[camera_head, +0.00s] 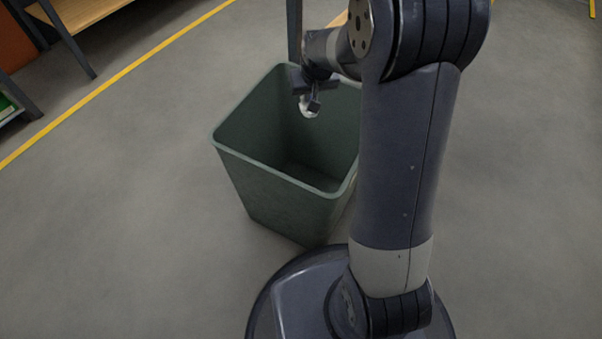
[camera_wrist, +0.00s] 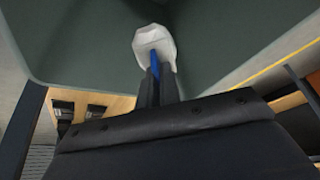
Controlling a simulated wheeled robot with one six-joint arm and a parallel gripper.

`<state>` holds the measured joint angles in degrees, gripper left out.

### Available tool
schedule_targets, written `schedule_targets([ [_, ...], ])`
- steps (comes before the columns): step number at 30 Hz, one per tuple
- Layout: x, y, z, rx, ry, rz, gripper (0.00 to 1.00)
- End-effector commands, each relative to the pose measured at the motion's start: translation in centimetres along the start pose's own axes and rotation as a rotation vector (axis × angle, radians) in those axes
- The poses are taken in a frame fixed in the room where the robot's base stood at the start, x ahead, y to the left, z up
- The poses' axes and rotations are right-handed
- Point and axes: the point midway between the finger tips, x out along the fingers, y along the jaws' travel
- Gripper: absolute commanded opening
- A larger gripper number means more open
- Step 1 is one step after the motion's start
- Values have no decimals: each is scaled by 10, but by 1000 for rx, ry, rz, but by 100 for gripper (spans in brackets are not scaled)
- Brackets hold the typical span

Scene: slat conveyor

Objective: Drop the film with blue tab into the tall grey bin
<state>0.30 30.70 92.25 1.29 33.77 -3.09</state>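The film with blue tab is a crumpled whitish piece (camera_wrist: 153,38) with a blue strip, at my fingertips in the wrist view. It also shows as a small white bit (camera_head: 308,112) in the head view. My gripper (camera_head: 311,100) is shut on it and hangs over the opening of the tall grey bin (camera_head: 285,195), near its far rim. The bin looks grey-green, stands upright on the floor, and shows no contents in its visible part. My arm hides its right side. In the wrist view the bin's inside (camera_wrist: 85,45) lies behind the film.
A wooden-topped bench (camera_head: 85,12) stands at the upper left, with a shelf (camera_head: 8,108) at the left edge. A yellow line (camera_head: 110,82) runs along the grey floor. The floor left of the bin is clear.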

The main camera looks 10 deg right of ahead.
Motion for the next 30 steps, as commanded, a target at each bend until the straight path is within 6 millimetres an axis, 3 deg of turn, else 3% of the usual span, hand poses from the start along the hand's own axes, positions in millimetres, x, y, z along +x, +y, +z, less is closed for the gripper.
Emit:
schedule_targets([
  [9,38,0,17,0,-1,0,0],
  [20,42,0,18,0,0,0,0],
  [30,42,0,18,0,0,0,30],
])
